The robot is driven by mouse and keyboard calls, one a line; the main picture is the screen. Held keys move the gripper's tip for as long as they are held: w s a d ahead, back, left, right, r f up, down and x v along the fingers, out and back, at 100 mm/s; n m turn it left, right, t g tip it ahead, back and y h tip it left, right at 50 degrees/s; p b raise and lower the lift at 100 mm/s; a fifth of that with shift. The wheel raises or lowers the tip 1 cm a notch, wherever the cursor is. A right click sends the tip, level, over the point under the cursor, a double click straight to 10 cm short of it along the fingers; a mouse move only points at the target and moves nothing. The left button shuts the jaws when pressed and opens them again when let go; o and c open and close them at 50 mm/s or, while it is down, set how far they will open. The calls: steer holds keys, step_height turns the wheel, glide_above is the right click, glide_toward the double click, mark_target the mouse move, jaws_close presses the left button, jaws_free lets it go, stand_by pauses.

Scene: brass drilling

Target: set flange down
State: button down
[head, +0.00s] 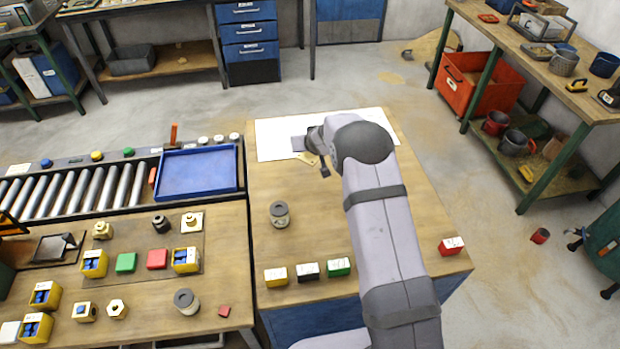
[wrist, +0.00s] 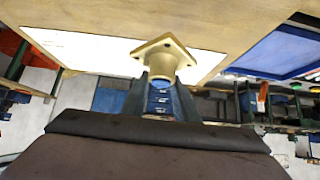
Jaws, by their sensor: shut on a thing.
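The brass flange (wrist: 161,54) has a square plate with corner holes and a round neck. My gripper (wrist: 162,88) is shut on the neck in the wrist view. In the head view the flange (head: 308,158) shows only as a small yellow edge beside my gripper (head: 317,157), and my wrist hides the rest. The flange is over the white sheet (head: 275,137) at the back of the right-hand table. I cannot tell whether its plate touches the sheet.
A grey-lidded jar (head: 279,214) stands front left of my gripper. Yellow (head: 276,277), black (head: 308,271), green (head: 339,267) and red (head: 451,246) boxes line the table's front. A blue tray (head: 198,173) lies to the left. The wood between jar and sheet is clear.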

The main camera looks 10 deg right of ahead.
steer(key=shift+r, duration=0.1)
stand_by(0.3)
step_height(320, 180, down, 6)
steer(key=b, duration=0.6)
steer(key=shift+f+b, duration=2)
steer(key=shift+b, duration=0.05)
steer(key=shift+f, duration=0.25)
steer(key=c, duration=1.4)
jaws_free()
